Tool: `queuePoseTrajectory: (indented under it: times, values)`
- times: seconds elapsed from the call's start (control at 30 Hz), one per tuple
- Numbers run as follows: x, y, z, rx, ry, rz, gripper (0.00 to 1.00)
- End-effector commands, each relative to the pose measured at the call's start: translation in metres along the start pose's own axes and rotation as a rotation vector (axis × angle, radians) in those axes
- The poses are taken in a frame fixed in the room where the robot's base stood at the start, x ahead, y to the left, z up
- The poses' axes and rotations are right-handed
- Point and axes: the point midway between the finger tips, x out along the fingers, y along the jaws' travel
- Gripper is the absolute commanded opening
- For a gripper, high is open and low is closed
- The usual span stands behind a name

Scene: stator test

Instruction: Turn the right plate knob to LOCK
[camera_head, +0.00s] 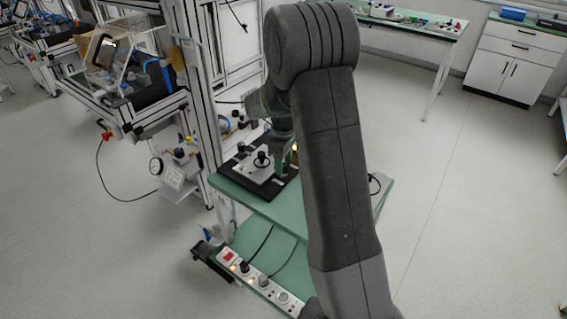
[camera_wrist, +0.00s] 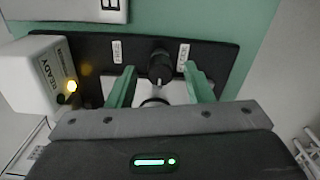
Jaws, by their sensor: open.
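In the wrist view, a black plate knob (camera_wrist: 159,58) stands on a black plate (camera_wrist: 85,45), between a FREE label (camera_wrist: 117,50) on the left and what looks like a LOCK label (camera_wrist: 183,55) on the right. A small pale mark on the knob faces down the picture, toward me, at neither label. My gripper (camera_wrist: 160,84) is open, its two green fingers spread to either side just short of the knob. Contact is not visible. In the head view, my gripper (camera_head: 283,150) is over the fixture, and my arm hides much of it.
A white READY box (camera_wrist: 42,75) with a lit yellow lamp (camera_wrist: 72,86) stands close to the left finger. A green bench (camera_head: 245,195) carries the fixture; another black knob (camera_head: 262,158) shows left of my gripper. A frame post (camera_head: 195,90) stands close behind on the left.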

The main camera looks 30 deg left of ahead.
Motion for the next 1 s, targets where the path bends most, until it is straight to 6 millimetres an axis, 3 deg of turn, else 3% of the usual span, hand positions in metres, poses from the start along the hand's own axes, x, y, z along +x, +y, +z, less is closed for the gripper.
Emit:
queuePoseTrajectory:
  times: [0.53, 0.7, 1.0]
  values:
    - [-0.112, 0.001, -0.001, 0.0, 0.005, 0.004, 0.47]
    - [-0.128, 0.001, -0.001, 0.0, 0.003, 0.003, 0.47]
    - [-0.132, 0.0, 0.0, 0.0, 0.002, 0.002, 0.47]
